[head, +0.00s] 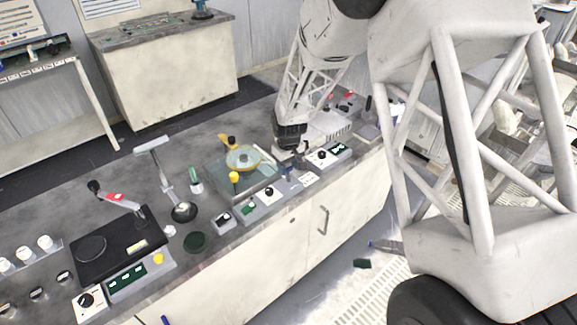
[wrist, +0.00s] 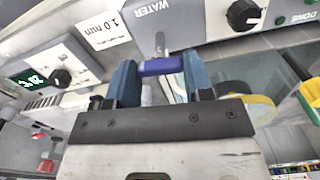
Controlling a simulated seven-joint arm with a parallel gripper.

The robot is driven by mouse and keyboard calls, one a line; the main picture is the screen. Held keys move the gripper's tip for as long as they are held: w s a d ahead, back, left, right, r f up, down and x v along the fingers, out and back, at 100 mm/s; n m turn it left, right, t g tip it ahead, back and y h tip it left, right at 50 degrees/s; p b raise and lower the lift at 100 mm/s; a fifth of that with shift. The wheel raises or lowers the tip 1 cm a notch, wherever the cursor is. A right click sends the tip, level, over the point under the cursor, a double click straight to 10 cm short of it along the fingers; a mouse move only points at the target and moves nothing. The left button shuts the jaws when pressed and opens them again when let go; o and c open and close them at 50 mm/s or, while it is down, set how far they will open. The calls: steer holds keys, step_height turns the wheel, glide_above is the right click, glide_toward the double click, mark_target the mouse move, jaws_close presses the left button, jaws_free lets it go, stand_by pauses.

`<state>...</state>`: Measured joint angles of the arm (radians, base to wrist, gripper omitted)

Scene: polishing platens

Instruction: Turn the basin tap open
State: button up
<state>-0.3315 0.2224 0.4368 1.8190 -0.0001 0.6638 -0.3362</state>
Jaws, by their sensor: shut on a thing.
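The basin tap's blue lever (wrist: 160,66) shows in the wrist view, on a thin metal stem (wrist: 160,44) below a panel marked WATER (wrist: 150,10). My gripper (wrist: 161,72) has its two blue fingers on either side of this lever, shut on it. The lever lies crosswise between the fingers. In the head view my gripper (head: 286,155) is low at the bench's front edge, just right of the glass-sided basin (head: 262,180). The tap is hidden or too small to tell there.
A yellow-rimmed platen (head: 243,158) lies in the basin. Control boxes (head: 268,195) line the bench front. A black scale-like plate (head: 110,245) and a lamp-like stand (head: 165,165) are to the left. A grey device (head: 328,128) stands close right of my gripper.

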mark_target(289, 168)
steer(key=o, duration=0.9)
steer(key=shift+r, duration=0.15)
steer(key=shift+r, duration=3.75)
